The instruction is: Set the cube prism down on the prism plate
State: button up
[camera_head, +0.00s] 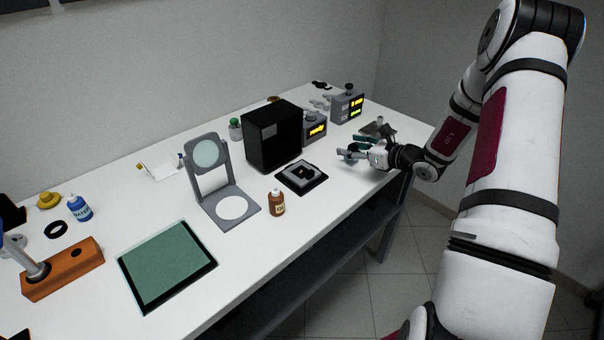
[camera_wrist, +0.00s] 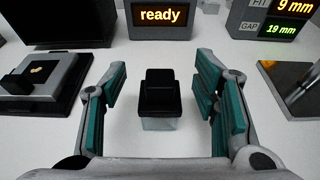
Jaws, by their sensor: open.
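The cube prism (camera_wrist: 159,122) is a small clear block with a black stepped top. In the wrist view it stands upright on the white table between my gripper's fingers. My gripper (camera_wrist: 160,78) is open, with green-padded fingers on both sides of the prism and a visible gap on each side. In the head view my gripper (camera_head: 352,151) is low over the right part of the table, and the prism is hard to make out there. A grey square plate on a black base (camera_head: 316,184), seemingly the prism plate, lies left of my gripper; it also shows in the wrist view (camera_wrist: 62,92).
A black box (camera_head: 272,140) stands behind the plate. A display reading "ready" (camera_wrist: 160,18) and a "FIT/GAP" display (camera_wrist: 268,18) stand beyond the prism. A metal plate with a post (camera_wrist: 292,82) is to the right.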

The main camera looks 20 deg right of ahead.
grip_shut()
jog(key=shift+r+p, duration=1.3)
jog(key=shift+r, duration=1.75)
